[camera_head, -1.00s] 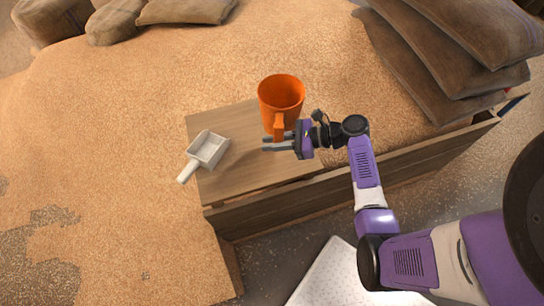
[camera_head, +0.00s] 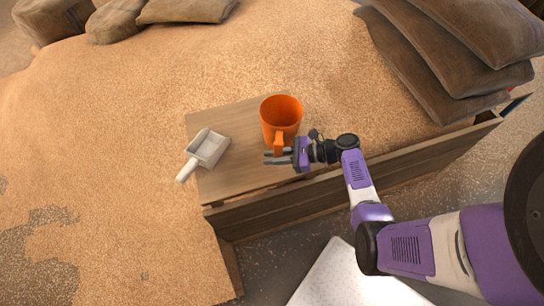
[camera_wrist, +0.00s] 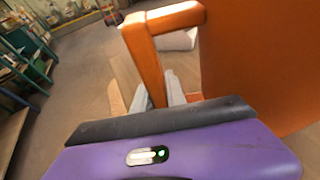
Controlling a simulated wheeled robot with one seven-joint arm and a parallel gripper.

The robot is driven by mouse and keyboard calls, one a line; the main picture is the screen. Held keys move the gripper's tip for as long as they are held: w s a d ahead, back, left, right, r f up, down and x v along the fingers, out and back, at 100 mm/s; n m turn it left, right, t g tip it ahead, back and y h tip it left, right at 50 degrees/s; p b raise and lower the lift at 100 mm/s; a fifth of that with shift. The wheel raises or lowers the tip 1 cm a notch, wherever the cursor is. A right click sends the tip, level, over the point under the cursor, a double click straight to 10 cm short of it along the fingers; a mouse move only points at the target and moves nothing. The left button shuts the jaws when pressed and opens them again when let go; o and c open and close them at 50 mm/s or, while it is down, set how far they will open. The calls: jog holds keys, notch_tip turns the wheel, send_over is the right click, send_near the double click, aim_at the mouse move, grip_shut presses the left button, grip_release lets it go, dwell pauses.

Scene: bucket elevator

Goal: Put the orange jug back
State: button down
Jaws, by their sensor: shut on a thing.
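The orange jug (camera_head: 281,118) is upright over the wooden board (camera_head: 222,184), near its right end. I cannot tell whether its base touches the board. My gripper (camera_head: 268,157) reaches in from the right and is shut on the jug's handle. In the wrist view the fingers (camera_wrist: 158,97) are around the lower part of the orange handle, and the jug's body (camera_wrist: 262,65) fills the right side. The inside of the jug looks empty from above.
A white scoop (camera_head: 208,149) lies on the left part of the board, its handle pointing down-left. Grain (camera_head: 130,110) surrounds the board behind and to the left. Stacked sacks (camera_head: 455,50) stand at upper right. A wooden side wall (camera_head: 270,208) runs along the front.

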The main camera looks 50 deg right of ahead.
jog(key=c, duration=1.4)
grip_release()
jog(key=shift+o, duration=0.2)
jog(key=b+v, duration=0.1)
jog(key=v, duration=1.1)
